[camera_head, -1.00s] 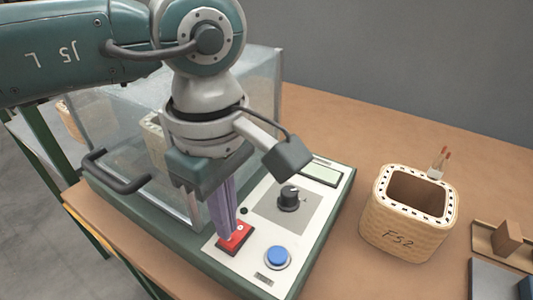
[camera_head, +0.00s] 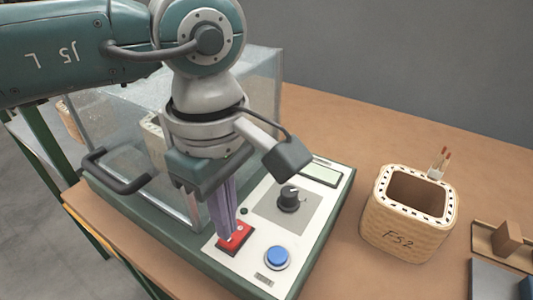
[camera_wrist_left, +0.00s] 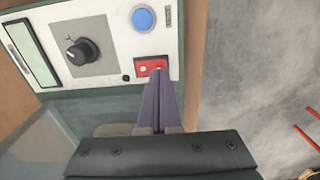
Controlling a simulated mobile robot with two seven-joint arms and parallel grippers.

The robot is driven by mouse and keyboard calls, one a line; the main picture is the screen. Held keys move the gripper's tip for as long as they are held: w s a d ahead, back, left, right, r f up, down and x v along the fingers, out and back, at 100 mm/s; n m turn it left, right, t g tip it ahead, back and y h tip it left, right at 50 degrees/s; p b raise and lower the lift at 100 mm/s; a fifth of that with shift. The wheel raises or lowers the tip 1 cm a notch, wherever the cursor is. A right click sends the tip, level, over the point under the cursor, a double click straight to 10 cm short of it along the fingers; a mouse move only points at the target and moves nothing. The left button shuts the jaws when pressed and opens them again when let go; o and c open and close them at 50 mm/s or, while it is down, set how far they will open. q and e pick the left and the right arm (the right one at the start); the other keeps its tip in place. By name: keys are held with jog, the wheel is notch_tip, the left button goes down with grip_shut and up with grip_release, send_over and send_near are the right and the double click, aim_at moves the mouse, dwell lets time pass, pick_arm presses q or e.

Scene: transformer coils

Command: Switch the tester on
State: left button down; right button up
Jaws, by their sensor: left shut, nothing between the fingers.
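The tester (camera_head: 323,215) is a green-framed box with a pale control panel and a clear cover at its left. Its red rocker switch (camera_head: 238,240) sits on the panel's near left part and also shows in the left wrist view (camera_wrist_left: 142,69). My left gripper (camera_head: 231,236) is shut and empty, its purple fingers pointing down with the tips at the switch. In the left wrist view the fingertips (camera_wrist_left: 157,74) overlap the switch's edge; whether they press it I cannot tell. A blue button (camera_head: 276,257), a black knob (camera_head: 289,197) and a small display (camera_head: 322,174) are on the panel.
A woven-looking coil block (camera_head: 402,240) marked FS2 stands on the brown table right of the tester, with leads at its back. A wooden holder (camera_head: 507,240) and a grey tray (camera_head: 492,280) lie at the far right. Table behind the tester is clear.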

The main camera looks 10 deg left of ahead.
pick_arm(q)
jog(key=shift+f+b, duration=0.9)
jog(key=shift+f, duration=0.1)
pick_arm(e)
jog(key=shift+f, duration=0.95)
pick_arm(q)
jog(key=shift+r, duration=0.1)
jog(key=shift+r+p, duration=2.6)
jog(key=shift+r, duration=0.95)
pick_arm(e)
notch_tip(320, 180, up, 5)
jog(key=shift+r, duration=0.1)
